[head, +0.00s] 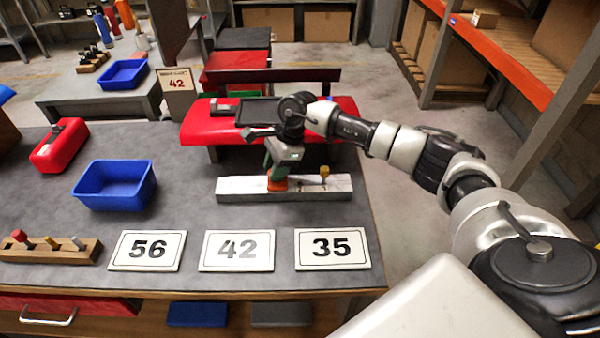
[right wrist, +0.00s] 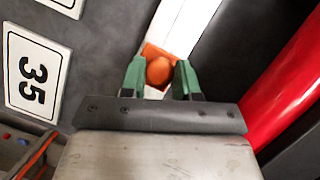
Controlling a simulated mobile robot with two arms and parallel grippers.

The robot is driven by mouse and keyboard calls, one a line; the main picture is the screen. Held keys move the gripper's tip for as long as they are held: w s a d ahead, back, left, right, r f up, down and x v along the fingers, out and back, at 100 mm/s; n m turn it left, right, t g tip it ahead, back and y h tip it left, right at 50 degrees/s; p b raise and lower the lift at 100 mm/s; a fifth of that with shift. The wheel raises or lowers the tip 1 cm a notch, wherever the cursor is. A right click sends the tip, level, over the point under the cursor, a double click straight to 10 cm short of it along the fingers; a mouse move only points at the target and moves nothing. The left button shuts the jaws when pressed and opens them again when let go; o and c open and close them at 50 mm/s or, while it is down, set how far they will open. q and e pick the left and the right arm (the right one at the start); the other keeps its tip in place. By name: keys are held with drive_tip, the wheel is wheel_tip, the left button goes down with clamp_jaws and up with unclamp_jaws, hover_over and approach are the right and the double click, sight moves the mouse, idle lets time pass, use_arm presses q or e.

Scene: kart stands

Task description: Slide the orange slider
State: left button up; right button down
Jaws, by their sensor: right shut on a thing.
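The orange slider (head: 277,182) sits on a pale rail (head: 240,190) on the grey workbench, left of the rail's middle. My right gripper (head: 277,174) reaches down over the slider, its green fingers on either side. In the right wrist view the round orange knob of the slider (right wrist: 159,71) is between the two fingers of the gripper (right wrist: 160,75), which is shut on it. The rail (right wrist: 180,30) runs away beyond it. My left gripper is not in view.
Cards marked 56 (head: 148,250), 42 (head: 237,250) and 35 (head: 332,248) lie in front of the rail. A blue bin (head: 115,186) and a red toolbox (head: 60,145) stand to the left. A red padded piece (head: 212,128) is behind the rail.

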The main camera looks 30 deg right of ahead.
drive_tip(key=w+a+b, duration=0.1)
drive_tip(key=a, duration=0.2)
drive_tip(key=w+a+b, duration=0.1)
drive_tip(key=w+a, duration=0.1)
drive_tip(key=a, duration=0.1)
drive_tip(key=w+a+b, duration=0.2)
drive_tip(key=a, duration=0.1)
drive_tip(key=shift+w, duration=0.25)
drive_tip(key=shift+w+a, duration=0.15)
drive_tip(key=shift+a, duration=0.05)
drive_tip(key=shift+r, duration=0.1)
drive_tip(key=c, duration=1.2)
unclamp_jaws()
drive_tip(key=shift+c, duration=0.2)
drive_tip(key=o, duration=0.4)
drive_tip(key=shift+w+a, duration=0.1)
drive_tip(key=shift+a, duration=0.1)
